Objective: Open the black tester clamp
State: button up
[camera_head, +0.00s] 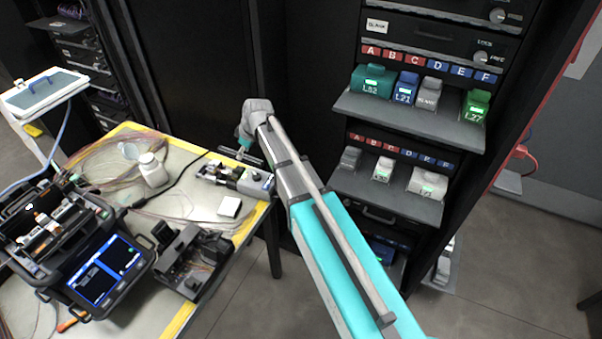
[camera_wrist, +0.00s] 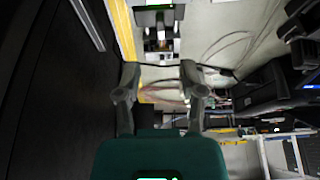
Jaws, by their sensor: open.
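The tester (camera_head: 257,184) is a small grey unit with metal fittings and dark parts, at the back right of the table. It also shows at the top of the wrist view (camera_wrist: 153,18), with a green display at the picture's edge. A dark block sits among its fittings, but I cannot tell for sure whether it is the black clamp or whether that is open. My gripper (camera_head: 243,153) is above the far side of the tester. In the wrist view my gripper (camera_wrist: 160,75) has its fingers spread with nothing between them, and the tester lies beyond the fingertips.
A splicer (camera_head: 95,285) with lit screens and a black device (camera_head: 190,262) stand on the table (camera_head: 178,205). A white bottle (camera_head: 152,170), a white block (camera_head: 229,207) and loose fibres lie there too. A rack (camera_head: 400,120) with labelled modules stands at right.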

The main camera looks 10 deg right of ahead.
jog(key=s+d+r+m+g+h+p, duration=0.1)
jog(key=s+d+r+m+h+p, duration=0.1)
jog(key=s+d+m, duration=0.6)
jog(key=shift+s+d+m+g+h+p, duration=0.3)
jog(key=shift+s+d+m+g+h, duration=0.15)
jog(key=shift+s+d, duration=3.9)
jog(key=shift+s+a, duration=0.55)
jog(key=shift+a, duration=0.1)
jog(key=s+d+m, duration=0.2)
jog(key=s+d, duration=0.1)
jog(key=s, duration=0.2)
jog(key=shift+s+d+m+h, duration=0.3)
jog(key=shift+s+m+h, duration=0.05)
jog(key=shift+s+h, duration=0.1)
jog(key=shift+w+a+g, duration=0.1)
jog(key=shift+a+g, duration=0.05)
jog(key=shift+g, duration=0.1)
